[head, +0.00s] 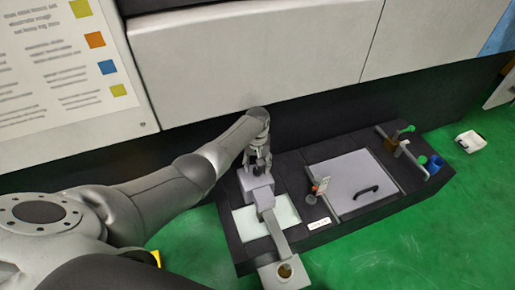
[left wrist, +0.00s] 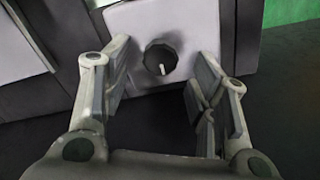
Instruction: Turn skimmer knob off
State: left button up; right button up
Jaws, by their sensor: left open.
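The skimmer knob (left wrist: 161,58) is a round black knob with a white pointer mark. It sits on a light grey panel (left wrist: 190,18) in the left wrist view, and its pointer line points down in that picture. My left gripper (left wrist: 160,80) is open, with one finger on each side of the knob; I cannot tell how far the fingertips are from it in depth. In the head view my left gripper (head: 257,160) is over the grey skimmer box (head: 256,185), and the knob is hidden there. My right gripper is not in view.
A dark bench (head: 335,225) carries a grey lid (head: 355,180) with a black handle (head: 366,191), an orange-tipped fitting (head: 323,186) and blue cups (head: 432,164). A large white cabinet (head: 245,55) stands behind. Green floor (head: 400,250) is open in front.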

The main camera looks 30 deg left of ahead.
aim_at(257, 169)
pick_arm(q)
notch_tip(257, 169, up, 10)
jog(key=shift+f, duration=0.2)
jog(key=shift+f, duration=0.1)
dwell(0.5)
